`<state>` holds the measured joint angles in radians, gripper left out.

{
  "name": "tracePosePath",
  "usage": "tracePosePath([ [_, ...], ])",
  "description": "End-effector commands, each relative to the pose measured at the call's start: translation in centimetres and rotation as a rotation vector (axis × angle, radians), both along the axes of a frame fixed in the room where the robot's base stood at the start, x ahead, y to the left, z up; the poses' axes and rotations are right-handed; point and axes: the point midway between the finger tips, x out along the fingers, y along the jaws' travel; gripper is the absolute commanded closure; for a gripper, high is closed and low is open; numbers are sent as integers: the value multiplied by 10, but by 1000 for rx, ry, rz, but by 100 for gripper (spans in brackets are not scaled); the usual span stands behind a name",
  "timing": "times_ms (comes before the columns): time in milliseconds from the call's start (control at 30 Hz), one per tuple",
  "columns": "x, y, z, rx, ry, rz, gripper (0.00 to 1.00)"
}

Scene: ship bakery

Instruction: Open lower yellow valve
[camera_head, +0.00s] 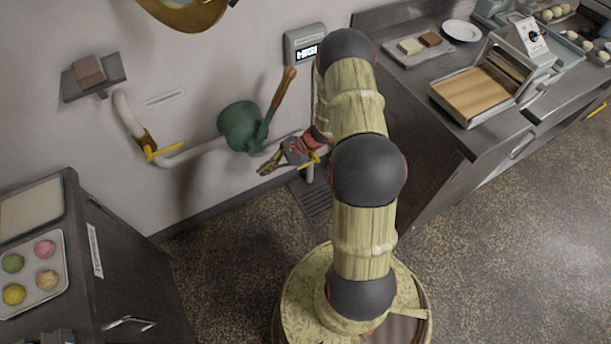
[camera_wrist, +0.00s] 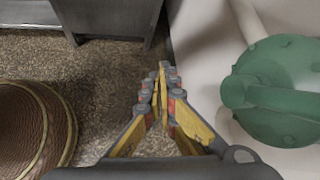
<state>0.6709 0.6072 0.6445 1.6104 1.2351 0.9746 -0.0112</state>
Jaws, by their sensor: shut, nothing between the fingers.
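The lower yellow valve handle (camera_head: 309,162) seems to show as a short yellow bar on the white pipe at the right, partly covered by my gripper and wrist. Another yellow valve handle (camera_head: 163,150) sits on the left part of the pipe, by a brass-coloured fitting. My gripper (camera_head: 266,169) is shut and empty, its fingers pointing left, just below the green pump body. In the wrist view my gripper (camera_wrist: 162,70) has its fingertips together, with nothing between them. No yellow valve can be made out there. Whether my gripper touches the right handle, I cannot tell.
A green valve body (camera_head: 239,125) with a wooden-handled lever (camera_head: 283,92) stands close above my gripper; its green body (camera_wrist: 275,95) fills the wrist view's right. A steel counter (camera_head: 420,100) is at right, a dark cabinet (camera_head: 120,270) at left.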

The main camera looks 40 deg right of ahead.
Motion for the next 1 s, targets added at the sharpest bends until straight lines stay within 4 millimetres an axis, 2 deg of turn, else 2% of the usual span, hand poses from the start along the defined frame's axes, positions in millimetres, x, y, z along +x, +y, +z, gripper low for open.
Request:
tracePosePath([
  [33, 7, -12, -30, 46, 13, -102, 100],
  [133, 28, -45, -81, 127, 16, -333, 100],
  [267, 39, -94, -152, 218, 15, -649, 100],
  [400, 24, -148, -227, 288, 9, -979, 100],
  [533, -5, -185, -282, 324, 4, -1222, 100],
  [600, -20, -199, -303, 334, 1, -1318, 100],
  [700, -37, -211, -322, 341, -3, -1409, 100],
  [800, -44, -216, -329, 343, -6, -1451, 100],
  [1000, -45, -218, -331, 344, -7, -1459, 100],
])
